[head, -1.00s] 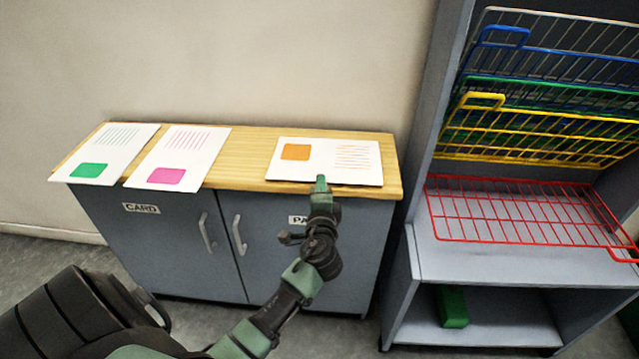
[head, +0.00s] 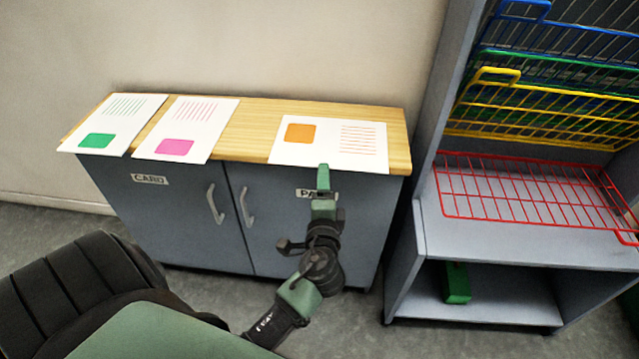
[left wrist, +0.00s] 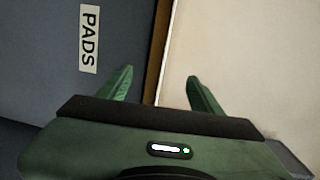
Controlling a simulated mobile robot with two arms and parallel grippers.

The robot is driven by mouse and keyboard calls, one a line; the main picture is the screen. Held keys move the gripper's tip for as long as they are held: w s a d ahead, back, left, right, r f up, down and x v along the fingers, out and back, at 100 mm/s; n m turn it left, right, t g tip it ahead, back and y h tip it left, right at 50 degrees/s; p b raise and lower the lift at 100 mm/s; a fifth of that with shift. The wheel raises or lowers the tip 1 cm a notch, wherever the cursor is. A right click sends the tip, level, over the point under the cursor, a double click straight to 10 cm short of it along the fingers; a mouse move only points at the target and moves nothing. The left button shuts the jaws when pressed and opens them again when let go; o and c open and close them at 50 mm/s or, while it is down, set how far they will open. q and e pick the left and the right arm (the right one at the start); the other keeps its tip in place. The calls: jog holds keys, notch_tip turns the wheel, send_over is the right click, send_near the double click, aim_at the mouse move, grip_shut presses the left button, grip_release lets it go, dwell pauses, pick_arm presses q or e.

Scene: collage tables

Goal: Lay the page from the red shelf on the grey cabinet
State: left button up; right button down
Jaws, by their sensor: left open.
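A white page with an orange square and reddish lines (head: 330,144) lies flat on the wooden top of the grey cabinet (head: 255,124), at its right end, with its near edge at the top's front edge. The red wire shelf (head: 530,193) is empty. My left gripper (head: 323,178) is just in front of the page's near edge. My right gripper is out of view.
A page with a green square (head: 113,122) and one with a pink square (head: 187,128) lie at the left of the top. Yellow, green and blue wire shelves stand folded up above the red one. A green block (head: 457,283) sits in the rack's lower bay.

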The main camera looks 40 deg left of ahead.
pick_arm(q)
jog(key=r+p, duration=0.1)
jog(key=s+d+r+p, duration=0.1)
jog(key=r+p, duration=0.1)
jog(key=s+d+r+p, duration=0.1)
jog(key=r, duration=0.1)
jog(key=shift+s+d+p, duration=0.1)
jog(key=shift+d+p, duration=0.1)
jog(key=shift+p, duration=0.1)
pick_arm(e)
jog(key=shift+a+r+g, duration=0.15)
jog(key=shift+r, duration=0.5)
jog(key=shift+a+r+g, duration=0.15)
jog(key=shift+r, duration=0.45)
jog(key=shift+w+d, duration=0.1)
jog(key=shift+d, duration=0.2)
